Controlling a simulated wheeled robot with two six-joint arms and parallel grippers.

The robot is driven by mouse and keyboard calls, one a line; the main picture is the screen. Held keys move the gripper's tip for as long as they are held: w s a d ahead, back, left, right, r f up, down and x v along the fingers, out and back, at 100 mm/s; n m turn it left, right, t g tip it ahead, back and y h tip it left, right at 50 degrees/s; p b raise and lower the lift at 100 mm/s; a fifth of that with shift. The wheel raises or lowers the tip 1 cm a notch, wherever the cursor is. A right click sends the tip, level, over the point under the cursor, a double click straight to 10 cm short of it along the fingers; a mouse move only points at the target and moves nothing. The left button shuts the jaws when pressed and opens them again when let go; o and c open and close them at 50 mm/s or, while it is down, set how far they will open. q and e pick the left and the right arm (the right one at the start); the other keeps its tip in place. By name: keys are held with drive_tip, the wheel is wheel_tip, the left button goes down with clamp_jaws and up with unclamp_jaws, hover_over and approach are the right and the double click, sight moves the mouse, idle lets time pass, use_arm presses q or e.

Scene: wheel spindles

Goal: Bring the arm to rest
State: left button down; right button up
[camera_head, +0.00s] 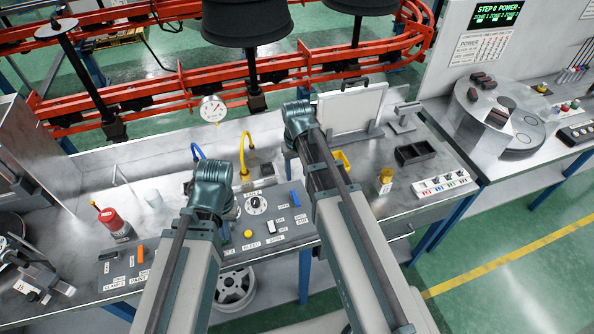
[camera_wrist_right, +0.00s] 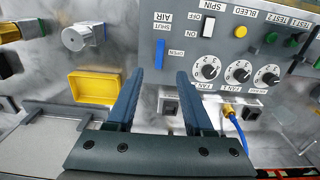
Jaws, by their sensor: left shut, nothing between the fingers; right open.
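My left arm reaches in from the bottom of the head view, and its gripper end (camera_head: 207,193) is over the control panel (camera_head: 277,229). That gripper is shut and empty, its fingertips mostly hidden under the wrist. My right arm reaches farther in, its gripper end (camera_head: 299,122) over the back of the bench. In the right wrist view the right gripper (camera_wrist_right: 157,92) is open, its two dark blue fingers apart with nothing between them. The panel (camera_wrist_right: 226,50) with switches and dials lies beyond these fingers.
A yellow tray (camera_wrist_right: 94,87) lies beside the right fingers. The bench also holds a red canister (camera_head: 112,220), a pressure gauge (camera_head: 213,110), a white board (camera_head: 352,108) and a black bin (camera_head: 414,152). A red conveyor rail (camera_head: 185,83) with hanging spindles runs behind.

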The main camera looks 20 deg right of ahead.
use_arm(q)
wheel_tip(320, 180, down, 7)
drive_tip(key=b, duration=0.7)
use_arm(e)
drive_tip(key=s+a+f+n, duration=0.1)
drive_tip(key=s+a+f, duration=0.2)
drive_tip(key=s+a, duration=0.3)
drive_tip(key=s+a+f+n+h, duration=0.1)
drive_tip(key=s+a+f, duration=0.3)
drive_tip(key=s, duration=0.4)
drive_tip(key=shift+s+a+n, duration=0.25)
drive_tip(key=shift+a+n, duration=0.35)
drive_tip(key=shift+a, duration=0.25)
